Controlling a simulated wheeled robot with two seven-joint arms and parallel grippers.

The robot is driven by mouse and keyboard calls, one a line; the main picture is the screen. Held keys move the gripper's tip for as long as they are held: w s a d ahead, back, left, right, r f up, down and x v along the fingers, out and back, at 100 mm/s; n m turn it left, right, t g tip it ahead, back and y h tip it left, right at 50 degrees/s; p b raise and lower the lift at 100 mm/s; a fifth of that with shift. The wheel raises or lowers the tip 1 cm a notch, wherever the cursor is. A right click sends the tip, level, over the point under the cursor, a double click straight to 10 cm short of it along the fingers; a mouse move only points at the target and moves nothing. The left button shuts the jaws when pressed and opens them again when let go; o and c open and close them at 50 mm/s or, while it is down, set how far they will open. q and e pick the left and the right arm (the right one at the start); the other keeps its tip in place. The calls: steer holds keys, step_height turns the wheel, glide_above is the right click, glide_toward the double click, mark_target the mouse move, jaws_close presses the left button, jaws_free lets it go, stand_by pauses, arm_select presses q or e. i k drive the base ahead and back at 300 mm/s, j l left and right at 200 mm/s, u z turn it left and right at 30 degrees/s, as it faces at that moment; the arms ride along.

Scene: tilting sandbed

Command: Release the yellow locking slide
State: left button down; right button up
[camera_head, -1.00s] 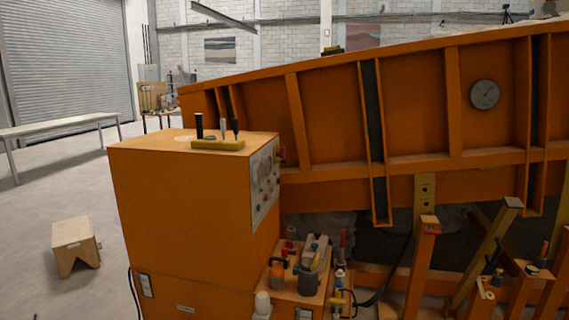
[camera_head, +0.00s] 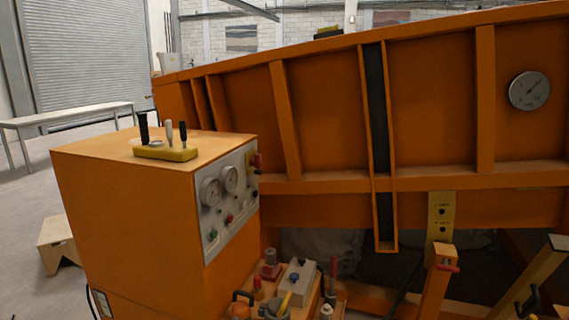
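A yellow block (camera_head: 166,153) lies along the front of the orange control cabinet's top, at the foot of two black levers and one pale lever (camera_head: 169,132). A yellow plate (camera_head: 441,215) with two dark holes and small lettering is on the lower side of the tilted orange sandbed (camera_head: 325,110), above an orange post with a red handle (camera_head: 449,268). I cannot tell for sure which yellow part is the locking slide. Neither of my grippers shows, and nothing touches these parts.
The orange cabinet (camera_head: 125,210) fills the left foreground, with gauges and knobs on its side panel (camera_head: 230,200). Tools crowd a low surface (camera_head: 290,285) beside it. A wooden stool (camera_head: 52,243) and a long table (camera_head: 70,116) stand left. Grey floor there is mostly open.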

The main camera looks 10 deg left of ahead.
mark_target(250, 171)
steer(key=i+l+u, duration=0.25)
steer(key=i+l, duration=1.4)
steer(key=l, duration=0.15)
